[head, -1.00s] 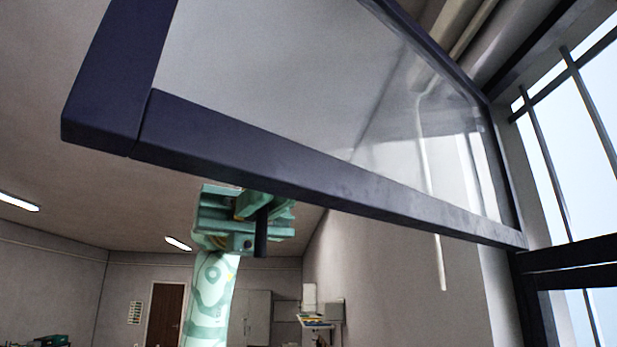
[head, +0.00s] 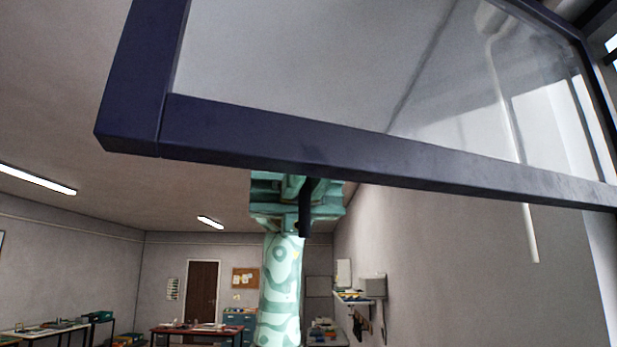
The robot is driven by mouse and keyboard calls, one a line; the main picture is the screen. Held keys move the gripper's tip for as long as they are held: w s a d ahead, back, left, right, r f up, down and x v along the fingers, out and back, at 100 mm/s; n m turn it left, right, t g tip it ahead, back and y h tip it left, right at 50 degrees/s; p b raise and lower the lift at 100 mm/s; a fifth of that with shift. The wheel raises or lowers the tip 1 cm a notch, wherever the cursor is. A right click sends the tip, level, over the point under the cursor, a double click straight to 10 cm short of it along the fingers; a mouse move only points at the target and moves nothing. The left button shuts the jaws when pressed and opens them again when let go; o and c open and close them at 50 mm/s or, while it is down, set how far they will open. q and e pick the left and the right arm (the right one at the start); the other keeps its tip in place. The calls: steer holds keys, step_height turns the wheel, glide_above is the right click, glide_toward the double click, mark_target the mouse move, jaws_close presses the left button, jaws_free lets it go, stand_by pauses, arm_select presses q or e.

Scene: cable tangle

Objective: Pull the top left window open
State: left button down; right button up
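The window (head: 330,148) stands swung open into the room, a dark navy frame around clear glass (head: 330,70). It fills the upper part of the head view, its free corner at left. A dark upright handle (head: 305,212) shows just below the bottom rail. One green gripper (head: 296,195), which I take to be my left, is at that handle, below and partly behind the rail. Its pale green arm rises from the bottom of the picture. The rail hides part of the gripper, so its grip on the handle is unclear. My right gripper is not in view.
A grey wall with a shelf (head: 352,297) runs along the right. Tables (head: 195,331), a brown door (head: 201,291) and a noticeboard (head: 245,278) stand far back. A white pole (head: 530,235) shows through and below the glass. The space left of the window is open.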

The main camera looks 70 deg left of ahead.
arm_select(q)
steer(key=c, duration=1.5)
jaws_free()
steer(key=p+v, duration=0.5)
steer(key=v, duration=1.1)
steer(key=shift+w+a, duration=0.1)
steer(key=shift+a, duration=0.1)
